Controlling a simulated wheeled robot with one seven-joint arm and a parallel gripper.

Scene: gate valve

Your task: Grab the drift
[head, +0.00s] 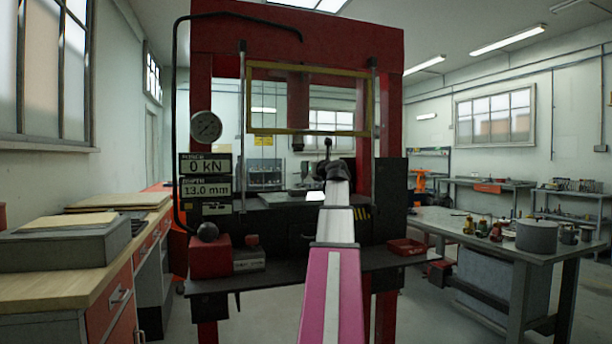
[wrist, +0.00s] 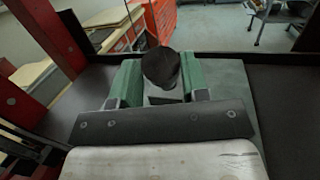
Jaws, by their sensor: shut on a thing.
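The drift (wrist: 162,66) shows in the wrist view as a dark piece with a rounded end, between the two green finger pads. My gripper (wrist: 160,82) is shut on it, with one pad on each side. The drift's lower part is hidden by the dark gripper body. In the head view my gripper (head: 333,171) is a dark shape at the far end of my pink and white arm, inside the red press frame (head: 297,38). A thin dark upright piece shows just above it; I cannot tell whether this is the drift.
A yellow-edged guard (head: 250,100) hangs in the press above my gripper. The display (head: 205,167) reads 0 kN and 13.0 mm. A red box (head: 210,257) and red tray (head: 406,247) sit on the press ledge. A bench (head: 560,252) stands at right, a wooden-topped cabinet (head: 80,290) at left.

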